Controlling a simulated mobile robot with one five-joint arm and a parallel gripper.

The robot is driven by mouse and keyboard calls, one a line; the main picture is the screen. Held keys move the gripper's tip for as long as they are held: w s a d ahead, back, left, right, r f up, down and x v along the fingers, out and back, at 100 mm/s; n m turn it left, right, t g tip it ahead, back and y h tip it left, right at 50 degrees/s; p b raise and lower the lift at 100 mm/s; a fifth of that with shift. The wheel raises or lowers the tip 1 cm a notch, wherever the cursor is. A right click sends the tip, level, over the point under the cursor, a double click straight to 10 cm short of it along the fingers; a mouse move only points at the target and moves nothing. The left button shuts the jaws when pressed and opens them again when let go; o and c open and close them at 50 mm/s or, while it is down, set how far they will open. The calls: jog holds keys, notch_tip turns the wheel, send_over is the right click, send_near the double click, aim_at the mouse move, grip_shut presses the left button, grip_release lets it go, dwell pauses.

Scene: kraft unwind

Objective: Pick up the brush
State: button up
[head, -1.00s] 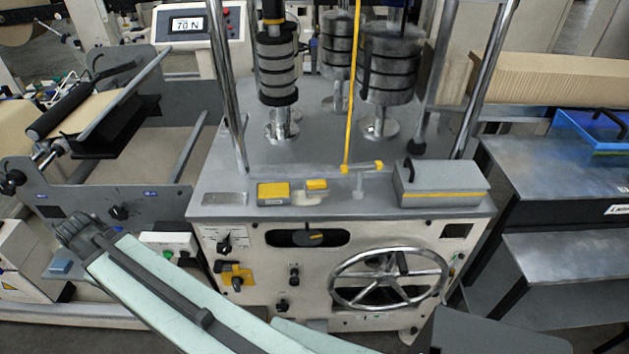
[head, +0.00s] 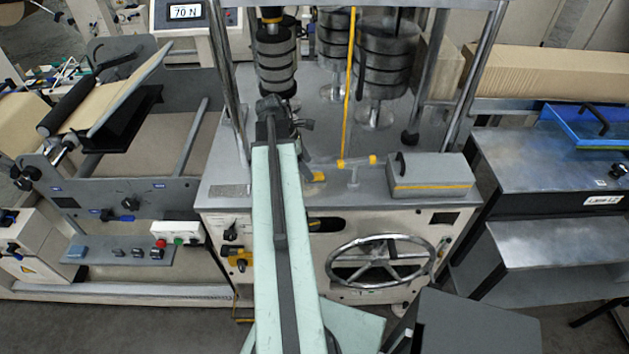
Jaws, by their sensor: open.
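My gripper (head: 285,112) is over the grey top of the machine, just in front of the left weight stack. Its dark jaws are small in view; they look empty and apart. I cannot make out a clear brush. Several small things lie on the machine top: a yellow piece (head: 318,177) right beside my arm, a yellow-ended bar on a clear stem (head: 356,160), and a grey block with a black handle and yellow stripe (head: 430,175). My arm hides the spot where a yellow box stood.
Chrome posts (head: 228,80) rise on both sides of the machine top, close to my arm on the left. A thin yellow upright (head: 348,90) stands behind the bar. A handwheel (head: 382,260) is on the machine's front. A blue tray with a black handle (head: 590,125) lies on the right-hand bench.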

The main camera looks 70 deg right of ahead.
jog(key=b+x, duration=0.5)
jog(key=x, duration=0.1)
jog(key=shift+s+a+f, duration=0.1)
jog(key=shift+s+f, duration=0.05)
jog(key=shift+f, duration=0.2)
jog(key=shift+r, duration=0.2)
grip_shut()
